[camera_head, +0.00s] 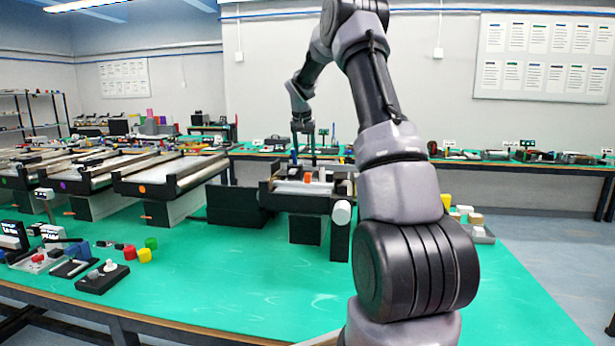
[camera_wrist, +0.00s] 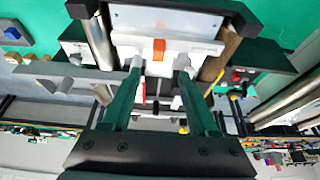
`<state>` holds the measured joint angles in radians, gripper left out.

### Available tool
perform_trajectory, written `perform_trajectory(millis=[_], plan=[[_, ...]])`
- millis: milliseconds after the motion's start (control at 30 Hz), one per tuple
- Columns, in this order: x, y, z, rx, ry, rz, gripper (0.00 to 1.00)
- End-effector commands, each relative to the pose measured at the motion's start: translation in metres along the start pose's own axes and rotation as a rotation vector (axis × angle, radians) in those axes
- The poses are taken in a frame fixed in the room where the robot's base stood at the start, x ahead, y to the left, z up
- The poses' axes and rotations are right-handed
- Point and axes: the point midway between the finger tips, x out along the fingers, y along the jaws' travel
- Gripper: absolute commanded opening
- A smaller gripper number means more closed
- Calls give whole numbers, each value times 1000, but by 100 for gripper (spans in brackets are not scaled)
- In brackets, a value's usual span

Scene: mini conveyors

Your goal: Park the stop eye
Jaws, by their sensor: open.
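A small conveyor (camera_head: 283,201) stands on the green table, with dark side rails and a white roller end facing me. A small orange piece (camera_wrist: 159,49) is on a white part of it in the wrist view; an orange-red piece (camera_head: 307,177) also shows there in the head view. I cannot tell which part is the stop eye. My gripper (camera_head: 303,158) points down over the conveyor's far side. In the wrist view its two green fingers (camera_wrist: 159,66) are apart, one on either side of the orange piece's line. Nothing is clearly held between them.
Several larger conveyors (camera_head: 170,177) stand at the left. A black control box (camera_head: 103,277) and red, yellow and green blocks (camera_head: 145,255) lie front left. A tray of blocks (camera_head: 482,236) is at the right, partly behind my arm. The front middle of the table is clear.

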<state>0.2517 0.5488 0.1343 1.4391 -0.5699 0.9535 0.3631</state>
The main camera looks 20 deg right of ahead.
Motion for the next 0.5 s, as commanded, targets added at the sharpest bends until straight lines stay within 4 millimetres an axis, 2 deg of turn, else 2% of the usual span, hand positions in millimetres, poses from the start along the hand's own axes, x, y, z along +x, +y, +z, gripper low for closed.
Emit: perform_trajectory(millis=[33, 267, 500], plan=[[8, 0, -3, 3, -2, 4, 60], [34, 1, -5, 5, -4, 9, 60], [80, 2, -5, 6, -5, 8, 60]])
